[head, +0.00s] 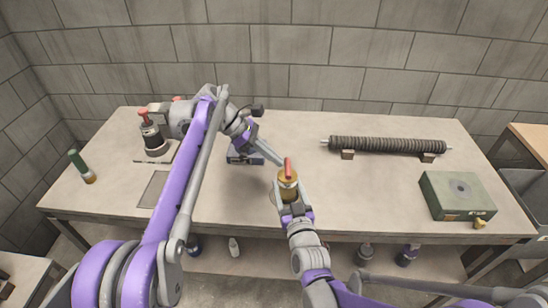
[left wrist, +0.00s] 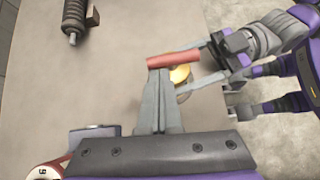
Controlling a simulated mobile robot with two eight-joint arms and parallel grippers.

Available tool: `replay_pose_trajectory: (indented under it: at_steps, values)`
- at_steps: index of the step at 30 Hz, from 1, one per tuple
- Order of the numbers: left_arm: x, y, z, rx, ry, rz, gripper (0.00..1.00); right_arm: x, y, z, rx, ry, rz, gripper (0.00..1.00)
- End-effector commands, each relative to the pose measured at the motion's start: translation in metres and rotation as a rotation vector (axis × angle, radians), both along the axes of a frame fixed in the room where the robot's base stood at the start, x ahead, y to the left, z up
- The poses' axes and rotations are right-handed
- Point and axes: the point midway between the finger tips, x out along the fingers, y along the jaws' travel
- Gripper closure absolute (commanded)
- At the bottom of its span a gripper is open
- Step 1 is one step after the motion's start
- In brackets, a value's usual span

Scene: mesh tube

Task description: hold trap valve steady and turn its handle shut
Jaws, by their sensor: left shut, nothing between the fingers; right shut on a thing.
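The trap valve (head: 288,190) is a small brass body with a red handle (head: 288,167) on top, near the front middle of the table. My right gripper (head: 289,197) comes from the front and is shut on the brass body. My left gripper (head: 278,163) is shut and empty, with its fingertips close beside the handle. In the left wrist view the red handle (left wrist: 174,60) lies across just beyond the left fingertips (left wrist: 157,73); I cannot tell whether they touch. Part of the brass (left wrist: 180,74) shows under the handle, between the right gripper's fingers (left wrist: 205,66).
A dark ribbed tube (head: 388,146) lies on blocks at the back right. A green box (head: 446,205) stands at the right. Table right of the valve is clear.

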Motion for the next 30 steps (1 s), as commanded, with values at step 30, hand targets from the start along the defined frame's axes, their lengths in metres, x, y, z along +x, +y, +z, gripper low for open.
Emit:
replay_pose_trajectory:
  at_steps: [30]
  values:
    - [0.018,-0.02,0.0,-0.002,0.0,-0.152,1.0,0.0,0.0,0.0,0.0,0.0,0.0,0.99]
